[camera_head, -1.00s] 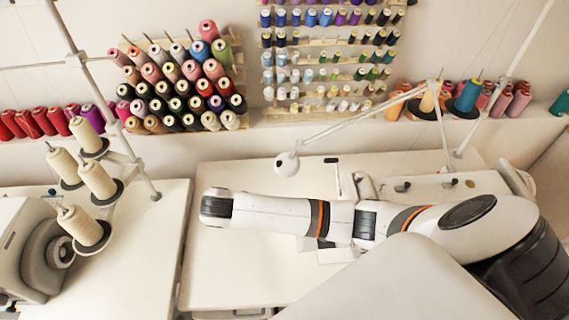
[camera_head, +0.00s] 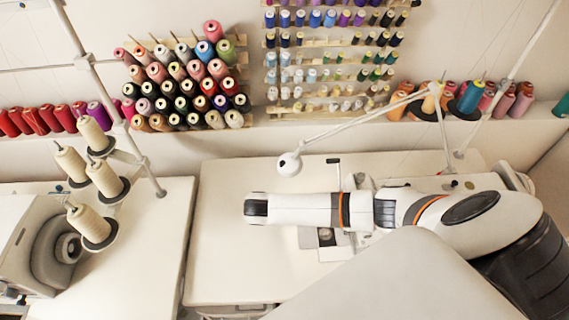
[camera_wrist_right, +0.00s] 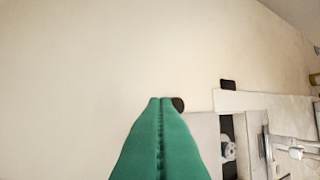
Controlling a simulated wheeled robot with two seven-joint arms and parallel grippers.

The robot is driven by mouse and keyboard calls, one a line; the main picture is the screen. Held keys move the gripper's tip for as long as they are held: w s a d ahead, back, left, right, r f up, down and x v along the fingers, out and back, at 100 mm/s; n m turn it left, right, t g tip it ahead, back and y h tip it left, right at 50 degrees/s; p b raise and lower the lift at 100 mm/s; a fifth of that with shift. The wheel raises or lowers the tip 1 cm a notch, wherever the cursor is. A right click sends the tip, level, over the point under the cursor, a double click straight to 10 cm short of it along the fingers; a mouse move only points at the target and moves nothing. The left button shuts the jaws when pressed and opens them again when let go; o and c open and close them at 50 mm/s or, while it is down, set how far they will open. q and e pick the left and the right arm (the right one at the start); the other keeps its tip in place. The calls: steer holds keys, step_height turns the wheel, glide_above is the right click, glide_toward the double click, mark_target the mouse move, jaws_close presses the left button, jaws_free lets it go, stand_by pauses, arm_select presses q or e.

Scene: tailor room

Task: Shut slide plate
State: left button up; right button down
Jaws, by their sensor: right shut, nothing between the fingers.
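The slide plate (camera_wrist_right: 203,134) is a pale flat plate in the right wrist view, just right of my gripper. Beyond its right edge is a dark gap in the machine bed with a round metal part, so the plate stands open. In the head view the plate (camera_head: 308,238) shows partly below my arm, left of the gap. My right gripper (camera_wrist_right: 160,99) has green fingers, shut together and empty. Its tips appear left of the plate's end; whether they touch it I cannot tell. My right arm hides the gripper in the head view. My left gripper is not in view.
The sewing machine's bed (camera_wrist_right: 262,101) continues right of the gap. A dark rounded spot (camera_wrist_right: 178,104) lies beside the fingertips. The white table (camera_head: 225,270) is clear to the left. A lamp (camera_head: 289,164) hangs behind my arm; thread cones (camera_head: 90,134) stand at left.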

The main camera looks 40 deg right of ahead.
mark_target(305, 229)
steer(key=shift+s+d+r+p, duration=0.15)
steer(key=shift+s+d+p, duration=0.15)
steer(key=shift+p, duration=0.1)
steer(key=s+d+p, duration=0.2)
steer(key=d, duration=0.1)
steer(key=s+d+p, duration=0.1)
steer(key=shift+d, duration=0.5)
steer(key=shift+w, duration=0.15)
